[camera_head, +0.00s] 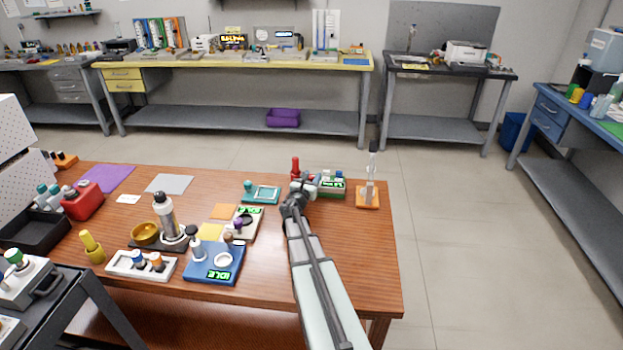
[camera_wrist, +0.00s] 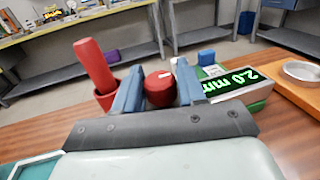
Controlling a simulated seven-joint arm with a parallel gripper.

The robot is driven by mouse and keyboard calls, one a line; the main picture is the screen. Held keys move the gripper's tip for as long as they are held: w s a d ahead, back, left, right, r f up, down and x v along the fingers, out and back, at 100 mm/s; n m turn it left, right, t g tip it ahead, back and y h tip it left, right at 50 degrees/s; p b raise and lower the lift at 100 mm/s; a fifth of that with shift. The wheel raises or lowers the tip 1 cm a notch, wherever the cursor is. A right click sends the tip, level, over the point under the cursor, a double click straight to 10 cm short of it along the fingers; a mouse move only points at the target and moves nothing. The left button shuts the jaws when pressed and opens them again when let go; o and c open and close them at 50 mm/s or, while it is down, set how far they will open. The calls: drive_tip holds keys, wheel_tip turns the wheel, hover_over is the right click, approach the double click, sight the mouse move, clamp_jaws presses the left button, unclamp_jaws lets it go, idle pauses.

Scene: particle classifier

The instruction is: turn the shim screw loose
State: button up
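The shim screw seems to be the red round knob (camera_wrist: 160,90) with a white mark on top, beside a green-lit display (camera_wrist: 232,82) reading 2.0 mm. My gripper (camera_wrist: 160,85) has one blue-grey finger on each side of the knob. The knob fills the gap, and the fingers look shut on it. In the head view my gripper (camera_head: 297,190) is at the back right of the wooden table, at the left end of the green display unit (camera_head: 332,187); it hides the knob there.
A red holder with a red-handled tool (camera_wrist: 95,65) stands close left of my fingers. An orange base with a clear column (camera_head: 368,196) stands to the right. A teal tray (camera_head: 263,192) lies to the left. The table's front right is clear.

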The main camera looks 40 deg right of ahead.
drive_tip(key=c, duration=0.6)
drive_tip(key=shift+o, duration=0.2)
drive_tip(key=shift+s, duration=0.1)
drive_tip(key=shift+n+t+y, duration=0.4)
drive_tip(key=shift+n+t, duration=0.1)
drive_tip(key=shift+t, duration=0.1)
drive_tip(key=o, duration=0.9)
drive_tip(key=v, duration=1.3)
drive_tip(key=shift+s+a, duration=0.2)
drive_tip(key=shift+a, duration=0.15)
drive_tip(key=shift+w, duration=0.1)
